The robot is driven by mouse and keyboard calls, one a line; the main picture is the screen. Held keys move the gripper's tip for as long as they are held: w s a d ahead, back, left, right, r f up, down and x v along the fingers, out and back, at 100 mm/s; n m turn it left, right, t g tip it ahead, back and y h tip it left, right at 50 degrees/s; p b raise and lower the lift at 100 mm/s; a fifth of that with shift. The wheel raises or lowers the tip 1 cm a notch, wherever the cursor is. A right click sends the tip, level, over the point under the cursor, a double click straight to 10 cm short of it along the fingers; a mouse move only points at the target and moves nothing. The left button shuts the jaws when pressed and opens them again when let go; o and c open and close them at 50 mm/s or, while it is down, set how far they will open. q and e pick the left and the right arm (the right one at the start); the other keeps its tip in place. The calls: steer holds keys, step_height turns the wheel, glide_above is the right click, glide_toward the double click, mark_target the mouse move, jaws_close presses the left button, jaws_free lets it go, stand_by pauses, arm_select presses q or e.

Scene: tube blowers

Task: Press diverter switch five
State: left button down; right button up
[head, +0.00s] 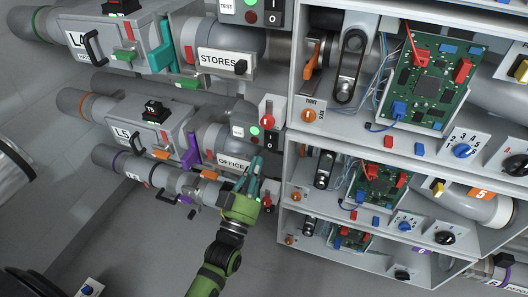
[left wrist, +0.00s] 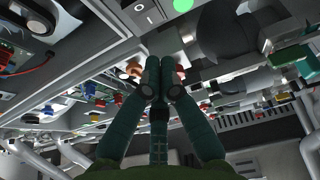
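The middle pipe row has a box marked L5 (head: 122,133), with a small black switch block (head: 153,109) on top. Its label is too small to read surely. A panel with green and red buttons and a black rocker (head: 270,140) stands above the OFFICE sign (head: 232,162). I cannot tell which of these is diverter switch five. My left gripper (head: 257,164) is in front of the pipes, by the right end of the OFFICE sign. In the left wrist view its two green fingers (left wrist: 160,76) meet at the tips, with nothing seen between them. My right gripper is out of view.
Right of my left gripper, shelves hold circuit boards (head: 435,80), orange levers (head: 312,58) and knobs (head: 463,151). A STORES sign (head: 222,61) and a rocker panel (head: 272,10) are above.

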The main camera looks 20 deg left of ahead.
mark_target(270, 139)
arm_select(q)
steer(key=w, duration=0.4)
steer(key=shift+w+d+f, duration=0.1)
steer(key=shift+w+f, duration=0.05)
steer(key=shift+f, duration=0.05)
steer(key=shift+w+f+b, duration=0.2)
steer(key=shift+w+b, duration=0.15)
steer(key=shift+w, duration=0.3)
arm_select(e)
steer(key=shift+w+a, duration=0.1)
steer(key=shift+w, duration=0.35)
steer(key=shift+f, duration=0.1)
